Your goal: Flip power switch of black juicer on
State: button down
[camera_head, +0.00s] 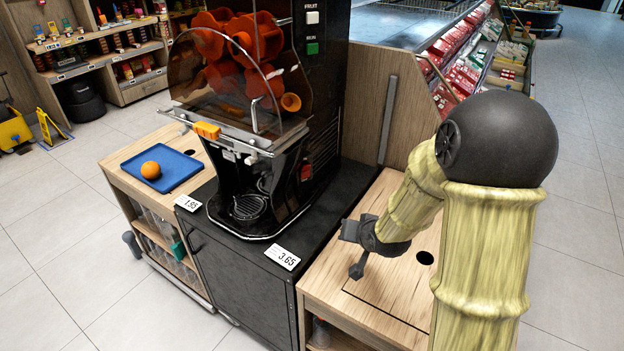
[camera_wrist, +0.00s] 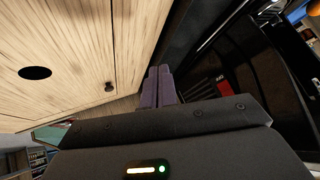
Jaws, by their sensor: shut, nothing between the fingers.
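The black juicer (camera_head: 310,110) stands on a dark cabinet, with orange pressing parts behind a clear cover. A small red part (camera_head: 306,172) shows low on its right side; I cannot tell whether it is the power switch or how it is set. A white button (camera_head: 312,17) and a green button (camera_head: 312,48) sit high on its front. My gripper (camera_head: 352,240) is to the right of the juicer, above the wooden counter and apart from the juicer. In the wrist view my gripper (camera_wrist: 163,84) has its fingers together and empty, with dark glossy surfaces to their right.
The wooden counter (camera_head: 330,285) has a round hole and an upright wooden panel (camera_head: 360,105) behind it. Price tags (camera_head: 283,257) stand on the dark cabinet's front edge. A blue tray (camera_head: 185,168) with an orange (camera_head: 150,170) lies at the left. Open floor lies in front.

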aim_at(307, 169)
jog(key=w+a+m+t+y, duration=0.1)
jog(key=w+a+t+y, duration=0.1)
jog(key=w, duration=0.1)
jog(key=w+a+f+m+t+y, duration=0.1)
jog(key=w+a+m+t+y, duration=0.1)
jog(key=w+a, duration=0.1)
jog(key=w+a+m+t+y, duration=0.2)
jog(key=w, duration=0.1)
jog(key=shift+w+a+f+y+b, duration=0.15)
jog(key=shift+a+f+y+b, duration=0.05)
jog(key=shift+f+y+b, duration=0.15)
jog(key=shift+w+a+r+m+t+y, duration=0.1)
jog(key=shift+m+t+y, duration=0.1)
jog(key=shift+m+t, duration=0.2)
jog(key=shift+r+m+t+y, duration=0.15)
jog(key=shift+m+t, duration=0.15)
jog(key=shift+t, duration=0.2)
jog(key=m+t, duration=0.2)
jog(key=m, duration=0.1)
jog(key=d+r+m+t, duration=0.1)
jog(key=shift+s+d+t+y, duration=0.1)
jog(key=shift+s+t+y, duration=0.2)
jog(key=shift+t+y, duration=0.1)
jog(key=x, duration=1)
